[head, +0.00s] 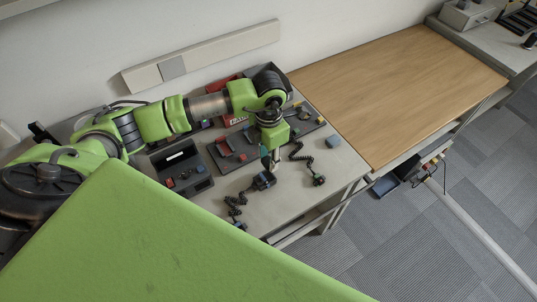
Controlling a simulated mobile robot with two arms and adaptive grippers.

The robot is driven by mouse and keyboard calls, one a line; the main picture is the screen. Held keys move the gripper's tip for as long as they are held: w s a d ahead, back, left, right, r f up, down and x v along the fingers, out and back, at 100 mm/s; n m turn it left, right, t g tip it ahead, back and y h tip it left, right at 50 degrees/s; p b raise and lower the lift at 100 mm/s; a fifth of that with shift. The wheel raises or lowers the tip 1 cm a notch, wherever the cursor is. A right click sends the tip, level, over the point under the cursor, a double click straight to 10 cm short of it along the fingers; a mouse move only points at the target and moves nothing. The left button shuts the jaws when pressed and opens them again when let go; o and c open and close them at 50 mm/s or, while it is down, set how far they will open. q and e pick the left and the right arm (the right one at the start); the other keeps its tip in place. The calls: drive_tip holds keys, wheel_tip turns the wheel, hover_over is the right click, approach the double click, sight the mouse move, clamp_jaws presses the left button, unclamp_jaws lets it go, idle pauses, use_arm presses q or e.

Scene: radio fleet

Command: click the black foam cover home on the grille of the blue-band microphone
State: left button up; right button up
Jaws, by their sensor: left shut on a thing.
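My left gripper (274,161) points down over the grey bench, its arm reaching in from the left. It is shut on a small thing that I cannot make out. A dark hand-held unit (264,180) with a coiled cord lies just below the fingertips; whether they touch it I cannot tell. A second dark piece (319,180) lies to the right at the end of another coiled cord. Which is the blue-band microphone is too small to tell. I cannot make out the black foam cover. My right gripper is not in view.
The grey bench (338,172) carries a dark radio-like box (181,168), a tray (233,148) with red parts and several small pieces. A small blue block (333,142) lies near its right side. A bare wooden tabletop (400,90) adjoins at the right.

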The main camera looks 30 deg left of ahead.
use_arm(q)
drive_tip(key=shift+w, duration=0.1)
drive_tip(key=shift+f+b, duration=0.1)
drive_tip(key=shift+b, duration=0.25)
drive_tip(key=b, duration=0.5)
hover_over(269, 176)
wheel_tip(269, 176, down, 6)
drive_tip(key=shift+r, duration=0.15)
drive_tip(key=shift+b, duration=0.3)
idle(1.1)
drive_tip(key=shift+f+b, duration=0.8)
drive_tip(key=shift+f, duration=0.05)
drive_tip(key=shift+r, duration=0.1)
drive_tip(key=o, duration=1.1)
